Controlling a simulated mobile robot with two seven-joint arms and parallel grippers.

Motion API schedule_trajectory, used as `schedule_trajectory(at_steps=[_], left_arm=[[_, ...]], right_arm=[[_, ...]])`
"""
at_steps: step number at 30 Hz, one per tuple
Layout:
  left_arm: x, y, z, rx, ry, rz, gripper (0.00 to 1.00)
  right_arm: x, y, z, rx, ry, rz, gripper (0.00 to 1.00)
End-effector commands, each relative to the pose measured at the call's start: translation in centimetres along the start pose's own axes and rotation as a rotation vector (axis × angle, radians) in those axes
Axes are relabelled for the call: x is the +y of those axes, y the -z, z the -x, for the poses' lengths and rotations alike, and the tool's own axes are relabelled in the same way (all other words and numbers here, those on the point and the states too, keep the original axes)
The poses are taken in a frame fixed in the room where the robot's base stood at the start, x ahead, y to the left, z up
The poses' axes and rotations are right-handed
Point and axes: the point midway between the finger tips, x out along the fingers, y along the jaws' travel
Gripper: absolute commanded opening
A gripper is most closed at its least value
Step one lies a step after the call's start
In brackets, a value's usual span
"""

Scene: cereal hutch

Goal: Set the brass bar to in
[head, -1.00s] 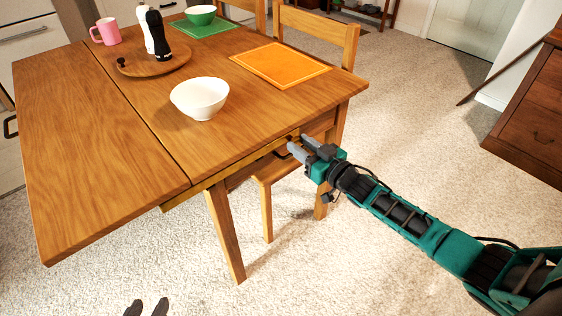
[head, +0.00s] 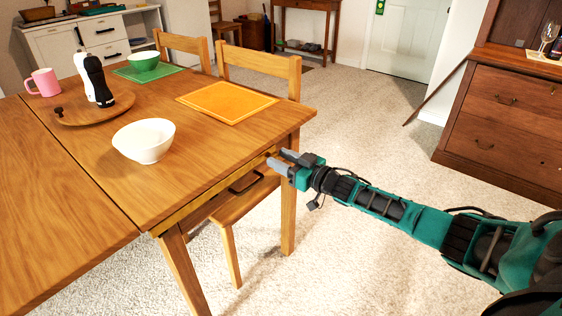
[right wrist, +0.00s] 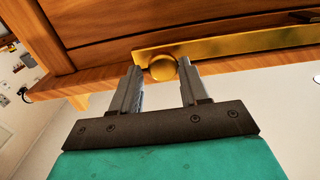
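The brass bar (right wrist: 240,38) runs along the wooden front in the right wrist view, with a round brass knob (right wrist: 163,67) at its left end. In the head view a yellowish strip (head: 187,211) below the tabletop edge looks like the same bar. My left gripper is out of view.
A dark drawer handle (head: 247,182) sits left of my right gripper. The table (head: 215,143) carries a white bowl (head: 144,141), an orange mat (head: 227,102) and a round tray (head: 75,115). Chairs (head: 262,70) stand behind it. A dark wooden hutch (head: 510,115) is at right.

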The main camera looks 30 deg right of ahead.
Motion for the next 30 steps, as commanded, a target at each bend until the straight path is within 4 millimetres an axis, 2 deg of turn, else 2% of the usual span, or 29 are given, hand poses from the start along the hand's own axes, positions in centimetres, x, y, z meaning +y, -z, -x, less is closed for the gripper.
schedule_trajectory(at_steps=[1, 6, 13, 17, 23, 30], left_arm=[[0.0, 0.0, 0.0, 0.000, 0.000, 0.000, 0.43], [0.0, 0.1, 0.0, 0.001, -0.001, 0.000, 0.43], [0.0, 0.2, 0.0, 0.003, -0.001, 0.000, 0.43], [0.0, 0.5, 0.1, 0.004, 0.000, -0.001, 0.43], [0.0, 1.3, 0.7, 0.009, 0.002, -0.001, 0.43], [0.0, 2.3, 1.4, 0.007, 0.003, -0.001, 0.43]], right_arm=[[0.4, 0.1, 0.1, 0.000, -0.007, 0.002, 0.45], [0.2, 0.1, 0.0, 0.000, -0.004, 0.001, 0.60], [0.0, 0.0, 0.1, 0.001, 0.000, 0.001, 0.60], [0.0, 0.0, 0.7, -0.001, 0.000, 0.000, 0.60], [0.0, 0.1, 3.6, -0.004, 0.000, -0.001, 0.60], [0.0, 0.2, 8.3, -0.003, 0.000, 0.001, 0.60]])
